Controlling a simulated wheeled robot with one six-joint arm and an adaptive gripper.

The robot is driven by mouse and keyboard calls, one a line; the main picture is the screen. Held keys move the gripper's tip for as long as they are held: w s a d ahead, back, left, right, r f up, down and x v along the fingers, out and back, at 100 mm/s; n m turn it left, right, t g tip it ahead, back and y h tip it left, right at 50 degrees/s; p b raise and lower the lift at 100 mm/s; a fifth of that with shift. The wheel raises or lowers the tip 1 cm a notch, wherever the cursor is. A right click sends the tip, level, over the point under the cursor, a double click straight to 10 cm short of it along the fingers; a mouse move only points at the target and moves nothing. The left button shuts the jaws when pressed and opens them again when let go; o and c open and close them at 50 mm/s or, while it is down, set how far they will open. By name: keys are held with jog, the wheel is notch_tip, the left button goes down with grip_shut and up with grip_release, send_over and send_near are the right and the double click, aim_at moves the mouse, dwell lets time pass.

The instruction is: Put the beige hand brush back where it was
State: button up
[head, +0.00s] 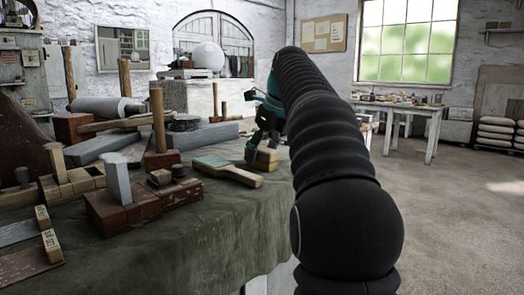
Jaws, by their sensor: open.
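My gripper (262,146) is open, fingers pointing down, a little behind and to the right of the brush. It is by a small stack of pale wooden blocks (267,161); I cannot tell whether it touches them. Nothing shows between the fingers. My dark arm hides the area to the right of the gripper.
Reddish-brown blocks (124,206) with a grey upright piece stand left of the brush. Wooden posts, a grey roller (104,107) and more blocks crowd the left. The green cloth (190,238) in front is clear.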

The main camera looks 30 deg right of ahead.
jog(key=p+v, duration=0.3)
jog(key=v, duration=0.7)
jog(key=shift+r, duration=0.25)
jog(key=shift+v, duration=0.95)
dwell(0.9)
